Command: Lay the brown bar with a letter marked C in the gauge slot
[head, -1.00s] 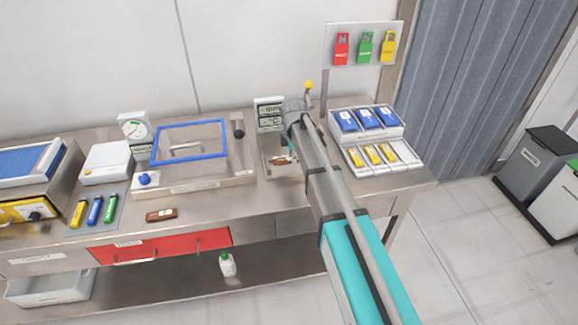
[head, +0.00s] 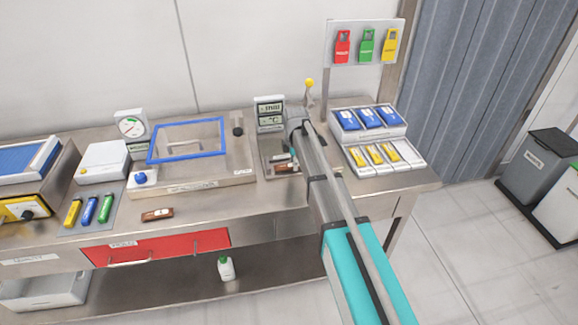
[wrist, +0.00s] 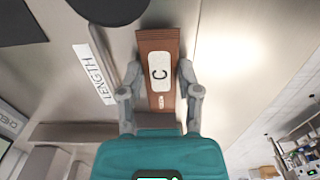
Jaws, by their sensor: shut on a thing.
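The brown bar marked C (wrist: 160,72) is between the fingers of my gripper (wrist: 160,88) in the wrist view, its white C label facing the camera. It points away from my palm. A plate marked LENGTH (wrist: 95,73) lies just left of it, with a thin raised grey strip between them. This seems to be the gauge; whether the bar touches its floor I cannot tell. In the head view the gauge plate (head: 268,172) is at the bench's right half, partly behind my arm. A brown bar shows there, small and partly hidden, beside my gripper.
Another brown bar (head: 157,215) lies on the front of the bench; its letter is unreadable. A blue-framed box (head: 188,141) stands left of the gauge. A display (head: 270,114) stands behind it. Trays of blue and yellow packs (head: 368,118) stand to the right.

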